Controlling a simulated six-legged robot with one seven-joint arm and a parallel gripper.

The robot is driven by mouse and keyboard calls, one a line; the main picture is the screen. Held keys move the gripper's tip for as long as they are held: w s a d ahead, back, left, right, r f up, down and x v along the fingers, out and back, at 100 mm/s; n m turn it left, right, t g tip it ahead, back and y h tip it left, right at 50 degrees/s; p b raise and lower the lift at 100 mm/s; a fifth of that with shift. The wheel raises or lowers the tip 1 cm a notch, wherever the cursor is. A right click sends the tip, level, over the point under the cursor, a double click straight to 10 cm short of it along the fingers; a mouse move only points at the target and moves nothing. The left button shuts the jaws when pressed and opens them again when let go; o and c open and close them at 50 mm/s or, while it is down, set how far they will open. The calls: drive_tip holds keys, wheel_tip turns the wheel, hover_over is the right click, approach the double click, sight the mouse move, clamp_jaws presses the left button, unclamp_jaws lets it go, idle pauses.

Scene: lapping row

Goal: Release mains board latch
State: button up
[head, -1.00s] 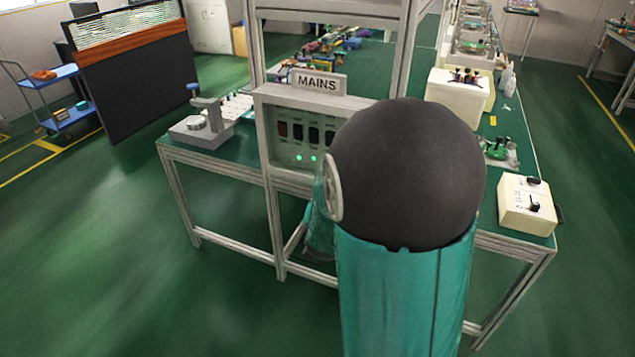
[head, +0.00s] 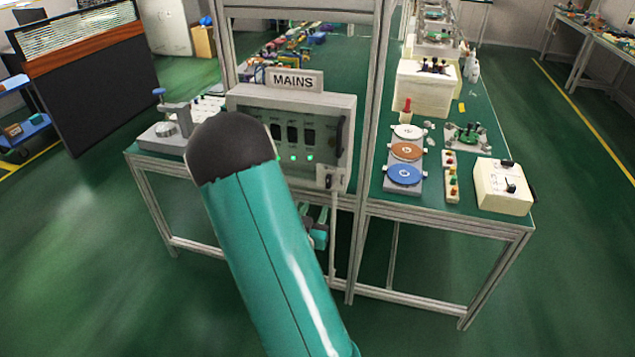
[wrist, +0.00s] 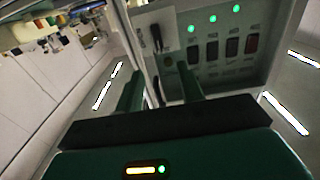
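The grey mains board (head: 292,100), under a MAINS sign, stands upright in a metal frame. A small dark lever (head: 328,182), which looks like the latch, is at its lower right corner; in the wrist view the dark lever (wrist: 157,38) sits on a pale plate. A black upright handle (head: 340,137) is on the board's right side. My gripper (wrist: 159,86) is open, its two green fingers apart with a dark bar between them in the picture; I cannot tell if they touch it. In the head view my gripper (head: 318,228) is partly hidden below the board.
Green lights (head: 294,158) glow on the board. The bench (head: 450,220) to the right holds coloured discs (head: 406,151) and a cream switch box (head: 503,188). A grey stand (head: 172,125) is at left. Frame posts flank the board. Floor in front is open.

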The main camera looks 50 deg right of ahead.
sight(328, 181)
drive_tip(key=x, duration=1.3)
drive_tip(key=shift+s+d, duration=0.1)
